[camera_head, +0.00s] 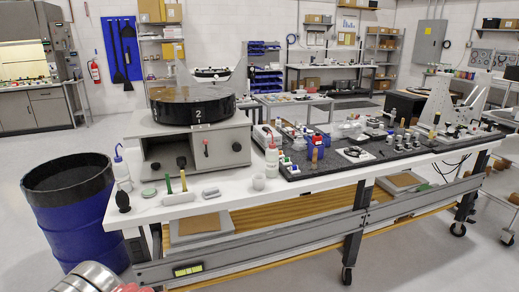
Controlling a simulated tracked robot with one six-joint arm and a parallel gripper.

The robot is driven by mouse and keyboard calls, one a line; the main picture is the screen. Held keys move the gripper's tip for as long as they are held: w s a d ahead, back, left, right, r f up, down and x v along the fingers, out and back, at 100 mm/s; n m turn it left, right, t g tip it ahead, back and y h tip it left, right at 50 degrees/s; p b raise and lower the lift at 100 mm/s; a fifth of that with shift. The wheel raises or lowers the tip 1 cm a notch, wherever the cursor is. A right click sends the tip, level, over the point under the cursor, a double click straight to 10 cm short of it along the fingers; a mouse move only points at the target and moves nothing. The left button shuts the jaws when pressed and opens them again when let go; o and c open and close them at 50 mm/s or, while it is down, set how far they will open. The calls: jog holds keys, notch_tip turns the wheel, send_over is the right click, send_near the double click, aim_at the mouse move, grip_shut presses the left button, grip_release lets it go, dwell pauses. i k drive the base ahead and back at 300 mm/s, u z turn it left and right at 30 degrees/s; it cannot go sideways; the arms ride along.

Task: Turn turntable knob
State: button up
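The turntable (193,108) is a thick black round platter with a white "2" on its side. It sits on a grey box (215,158) at the left end of the long workbench. My gripper is not in view, and nothing is seen touching the knobs. A silver cylindrical part at the bottom left edge seems to be mine.
A blue drum (72,215) stands left of the workbench (330,182). A white squeeze bottle (122,170), a black bulb (122,201) and a red-capped bottle (271,158) stand near the box. Small items crowd the dark slab to the right. The floor in front is clear.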

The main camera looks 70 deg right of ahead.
aim_at(237, 147)
jog(key=z, duration=0.8)
jog(key=i, duration=1.5)
